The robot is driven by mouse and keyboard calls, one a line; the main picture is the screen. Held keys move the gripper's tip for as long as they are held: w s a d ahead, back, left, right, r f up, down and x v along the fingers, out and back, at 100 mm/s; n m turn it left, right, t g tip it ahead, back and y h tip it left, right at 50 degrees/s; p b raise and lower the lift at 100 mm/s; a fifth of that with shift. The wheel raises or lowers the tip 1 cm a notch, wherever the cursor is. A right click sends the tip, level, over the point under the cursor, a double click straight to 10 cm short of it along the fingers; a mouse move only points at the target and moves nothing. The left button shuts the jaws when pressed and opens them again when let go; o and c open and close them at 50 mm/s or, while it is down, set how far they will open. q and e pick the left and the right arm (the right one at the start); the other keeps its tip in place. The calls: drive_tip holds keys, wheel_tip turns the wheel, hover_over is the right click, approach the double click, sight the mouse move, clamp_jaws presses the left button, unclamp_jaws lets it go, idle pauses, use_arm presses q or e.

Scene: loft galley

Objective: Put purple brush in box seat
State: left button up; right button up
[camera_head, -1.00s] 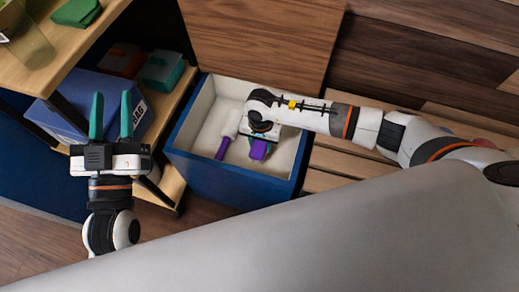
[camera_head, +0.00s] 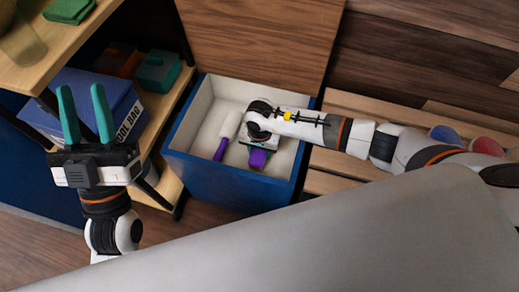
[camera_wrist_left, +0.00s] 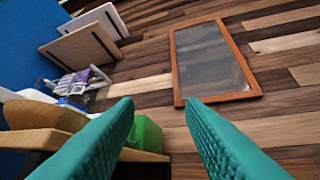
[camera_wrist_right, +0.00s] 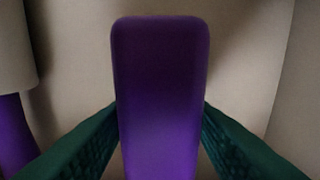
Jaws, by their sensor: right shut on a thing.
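The box seat (camera_head: 235,186) is a blue box with a pale inside, its wooden lid (camera_head: 255,40) raised at the back. My right gripper (camera_head: 259,153) reaches down inside it. In the right wrist view its green fingers are shut on the purple brush (camera_wrist_right: 160,100), which shows as a purple block between them, also seen in the head view (camera_head: 257,159). A second item with a white top and a purple handle (camera_head: 220,149) lies in the box to the left; it shows at the left edge of the right wrist view (camera_wrist_right: 15,135). My left gripper (camera_head: 86,115) is open and empty.
A wooden shelf unit (camera_head: 70,45) stands left of the box. It holds a blue tool bag (camera_head: 90,100) and a teal box (camera_head: 160,70). A slatted wooden bench (camera_head: 335,165) lies right of the box, with coloured round things (camera_head: 487,146) farther right.

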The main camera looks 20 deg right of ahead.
drive_tip(key=o, duration=0.9)
use_arm(q)
drive_tip(key=shift+s+r, duration=0.15)
drive_tip(key=shift+s, duration=0.05)
use_arm(e)
wheel_tip(320, 180, up, 5)
drive_tip(key=shift+r+p, duration=0.1)
drive_tip(key=shift+p, duration=1)
use_arm(q)
drive_tip(key=w+a+f+g+y+p, duration=0.1)
drive_tip(key=w+f+g+y, duration=0.3)
drive_tip(key=f+g, duration=0.6)
drive_tip(key=shift+w+f+g+p, duration=0.2)
drive_tip(key=shift+f+g+p, duration=0.3)
drive_tip(key=shift+f, duration=1.5)
use_arm(e)
drive_tip(key=shift+r, duration=3.5)
